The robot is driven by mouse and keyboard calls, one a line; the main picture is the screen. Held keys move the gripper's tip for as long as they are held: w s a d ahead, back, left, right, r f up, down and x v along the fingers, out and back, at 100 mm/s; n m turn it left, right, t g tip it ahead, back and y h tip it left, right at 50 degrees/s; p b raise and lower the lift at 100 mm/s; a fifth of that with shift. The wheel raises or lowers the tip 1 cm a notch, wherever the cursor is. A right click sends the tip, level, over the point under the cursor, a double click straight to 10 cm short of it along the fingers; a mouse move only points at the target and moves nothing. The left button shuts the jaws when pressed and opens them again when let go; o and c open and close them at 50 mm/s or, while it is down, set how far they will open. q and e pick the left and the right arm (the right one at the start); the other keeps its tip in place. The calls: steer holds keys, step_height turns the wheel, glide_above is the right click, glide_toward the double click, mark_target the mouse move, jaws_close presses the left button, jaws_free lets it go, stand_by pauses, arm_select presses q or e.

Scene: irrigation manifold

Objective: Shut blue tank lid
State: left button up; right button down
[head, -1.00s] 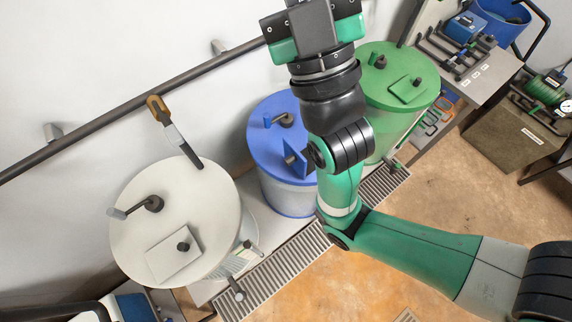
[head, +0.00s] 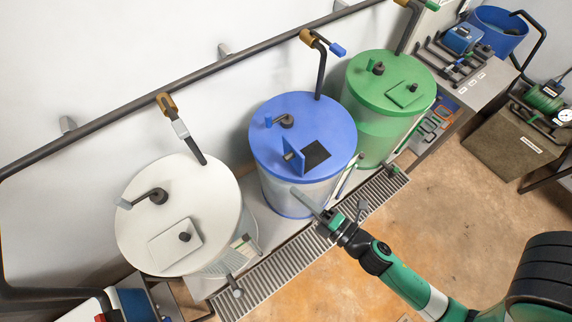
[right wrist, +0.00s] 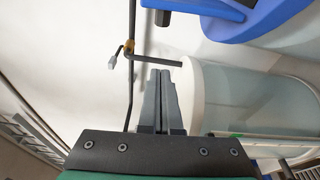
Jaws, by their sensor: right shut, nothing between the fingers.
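The blue tank (head: 290,195) stands between the white and green tanks. Its round blue top (head: 280,172) has a dark square opening (head: 316,154). The blue tank lid (head: 294,155), a small square flap, stands up at the opening's left edge, so it is open. My right gripper (head: 299,192) is shut and empty, with its fingers in front of the blue tank's near side, below the flap in the picture. Its shut fingers show in the right wrist view (right wrist: 160,73), with a blue part (right wrist: 240,18) at the upper right. My left gripper is not in view.
The white tank (head: 215,215) has its flap (head: 174,246) lying flat. The green tank (head: 375,142) also has a flat flap (head: 405,94). A wall pipe (head: 240,58) runs behind, with angled spouts by the tanks. A floor grate (head: 270,270) lies in front.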

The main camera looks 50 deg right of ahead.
mark_target(289, 160)
steer(key=w+d+p, duration=0.4)
steer(key=w+p, duration=0.1)
steer(key=w, duration=0.2)
steer(key=shift+w+d+r, duration=0.15)
steer(key=shift+w+d, duration=0.05)
steer(key=shift+w, duration=0.1)
stand_by(0.3)
